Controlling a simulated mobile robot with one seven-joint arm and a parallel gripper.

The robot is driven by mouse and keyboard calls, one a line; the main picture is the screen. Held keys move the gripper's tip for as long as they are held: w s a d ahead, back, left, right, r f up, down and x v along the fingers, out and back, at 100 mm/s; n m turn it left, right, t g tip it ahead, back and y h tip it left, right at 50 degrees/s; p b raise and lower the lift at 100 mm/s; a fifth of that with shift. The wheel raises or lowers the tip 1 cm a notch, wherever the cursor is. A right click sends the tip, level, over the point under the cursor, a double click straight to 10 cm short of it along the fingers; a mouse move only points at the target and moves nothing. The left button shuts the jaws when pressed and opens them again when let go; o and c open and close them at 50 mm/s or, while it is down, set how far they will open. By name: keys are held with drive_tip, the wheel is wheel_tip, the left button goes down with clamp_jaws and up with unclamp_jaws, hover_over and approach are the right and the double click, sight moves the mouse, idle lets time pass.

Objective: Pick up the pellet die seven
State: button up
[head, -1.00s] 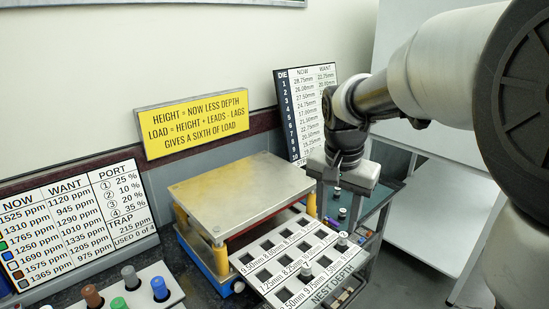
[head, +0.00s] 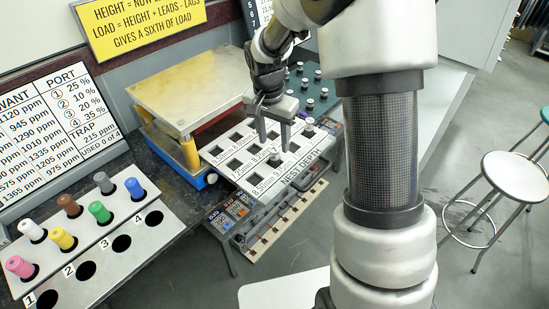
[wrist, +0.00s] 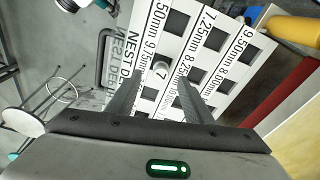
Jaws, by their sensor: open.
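Pellet die seven is a small grey cylinder with a 7 on its top; it stands in the nest depth board in the head view (head: 275,159) and the wrist view (wrist: 161,70). The white nest depth board (head: 205,155) has square sockets with millimetre labels. My gripper (head: 274,144) is open and empty above the board, pointing down. In the wrist view my gripper's two fingers (wrist: 159,84) reach toward die seven, which appears between and just beyond their tips. The remaining height above the die is hard to tell.
Another die (head: 309,125) stands at the board's right corner. Several dies stand on a dark green tray (head: 318,88) behind. A metal-topped press (head: 190,88) is left of the board. A rack of coloured cylinders (head: 110,262) is at front left. Stools (head: 518,172) stand right.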

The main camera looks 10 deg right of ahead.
sight(275, 149)
drive_tip(key=shift+w+d+f, duration=0.15)
drive_tip(key=shift+w+f, duration=0.05)
drive_tip(key=shift+f, duration=1.15)
drive_tip(key=shift+w+d+f, duration=0.1)
drive_tip(key=shift+w+f, duration=0.05)
drive_tip(key=shift+f, duration=1.2)
clamp_jaws()
